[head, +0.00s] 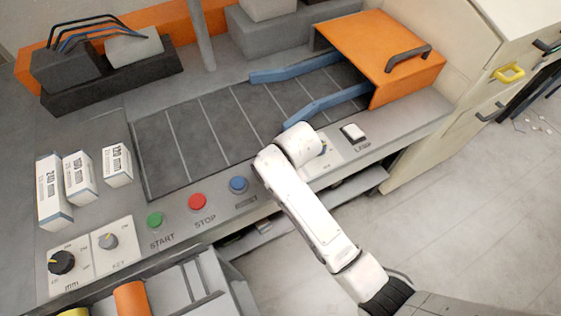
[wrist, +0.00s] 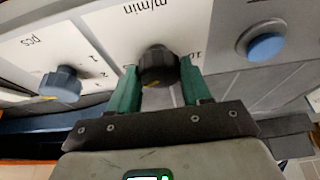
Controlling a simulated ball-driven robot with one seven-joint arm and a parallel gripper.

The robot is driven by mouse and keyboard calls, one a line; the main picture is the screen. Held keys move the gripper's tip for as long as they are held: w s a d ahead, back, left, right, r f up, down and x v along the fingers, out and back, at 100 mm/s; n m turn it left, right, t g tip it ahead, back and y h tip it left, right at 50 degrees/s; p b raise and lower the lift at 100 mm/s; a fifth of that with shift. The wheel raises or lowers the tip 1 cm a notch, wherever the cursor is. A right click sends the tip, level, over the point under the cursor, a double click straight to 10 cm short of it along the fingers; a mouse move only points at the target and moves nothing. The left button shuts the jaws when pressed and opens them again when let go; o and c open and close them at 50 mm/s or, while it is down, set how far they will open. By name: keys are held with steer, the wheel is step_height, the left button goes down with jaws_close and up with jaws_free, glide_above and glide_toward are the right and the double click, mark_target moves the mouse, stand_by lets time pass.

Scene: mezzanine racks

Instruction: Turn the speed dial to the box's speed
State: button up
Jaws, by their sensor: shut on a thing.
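The speed dial (wrist: 158,66) is a black knob on a white plate marked "m/min" in the wrist view. The green fingers of my gripper (wrist: 160,84) are shut on it from both sides. A yellowish mark shows low on the knob; part of the scale is hidden, with a "10" partly visible beside the right finger. In the head view my white arm hides the gripper and this dial. Three white boxes stand at the left, marked 240 (head: 53,193), 160 (head: 79,178) and 120 (head: 117,165). Their smaller print is too small to read.
A blue-grey "pcs" knob (wrist: 61,84) is left of the dial, and a blue button (wrist: 266,46) is right. Along the panel are green START (head: 155,219) and red STOP (head: 197,201) buttons, two more knobs, and a white LAMP switch (head: 353,132). The dark belt (head: 215,130) is bare.

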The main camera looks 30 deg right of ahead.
steer(key=o, duration=1)
steer(key=shift+o, duration=0.2)
steer(key=shift+r, duration=0.1)
steer(key=b+v, duration=0.1)
steer(key=v, duration=0.9)
steer(key=shift+r, duration=0.3)
steer(key=shift+s, duration=0.1)
